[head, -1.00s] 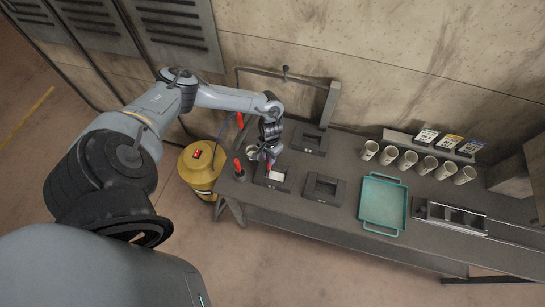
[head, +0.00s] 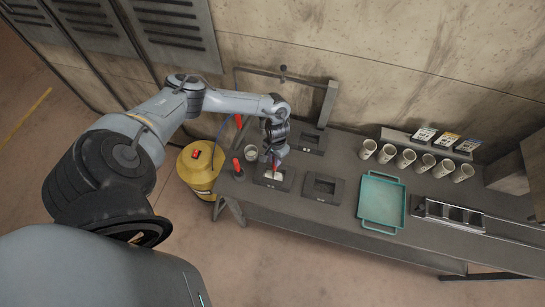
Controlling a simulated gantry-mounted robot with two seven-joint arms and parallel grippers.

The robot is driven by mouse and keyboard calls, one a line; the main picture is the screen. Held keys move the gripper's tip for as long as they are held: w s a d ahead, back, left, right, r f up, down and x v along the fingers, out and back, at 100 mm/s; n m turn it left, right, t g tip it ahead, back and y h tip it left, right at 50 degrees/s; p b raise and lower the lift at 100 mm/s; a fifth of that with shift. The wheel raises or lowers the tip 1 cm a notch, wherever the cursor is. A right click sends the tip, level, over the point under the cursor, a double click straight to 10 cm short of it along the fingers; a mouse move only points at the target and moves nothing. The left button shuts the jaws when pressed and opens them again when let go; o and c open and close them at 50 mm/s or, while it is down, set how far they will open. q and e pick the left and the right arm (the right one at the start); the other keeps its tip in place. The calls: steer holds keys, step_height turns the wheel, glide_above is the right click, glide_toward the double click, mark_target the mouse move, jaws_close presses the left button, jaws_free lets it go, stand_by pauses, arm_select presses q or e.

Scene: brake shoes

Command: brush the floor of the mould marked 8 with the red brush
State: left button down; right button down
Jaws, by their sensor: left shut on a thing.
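My left gripper (head: 275,161) points down and is shut on the red brush (head: 275,169), of which only a little red shows. The brush is over a dark square mould (head: 261,181) at the left front of the bench, whose floor shows a pale patch. I cannot tell whether the bristles touch that floor. Two more dark moulds stand close by, one to the right (head: 324,188) and one behind (head: 311,140). The numbers on the moulds are too small to read. My right gripper is out of view.
A red-handled tool stands in a dark holder (head: 239,175) left of the mould, beside a pale cup (head: 251,153). A yellow drum (head: 199,172) stands off the bench's left end. A teal tray (head: 382,202), several pale cups (head: 406,160) and a metal rack (head: 450,215) are to the right.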

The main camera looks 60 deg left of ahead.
arm_select(q)
steer(key=shift+w+d, duration=0.5)
steer(key=shift+d, duration=0.05)
steer(key=shift+w+d, duration=0.6)
steer(key=shift+w, duration=0.2)
step_height(320, 180, up, 9)
steer(key=p, duration=0.3)
steer(key=shift+f, duration=0.2)
stand_by(0.3)
stand_by(0.4)
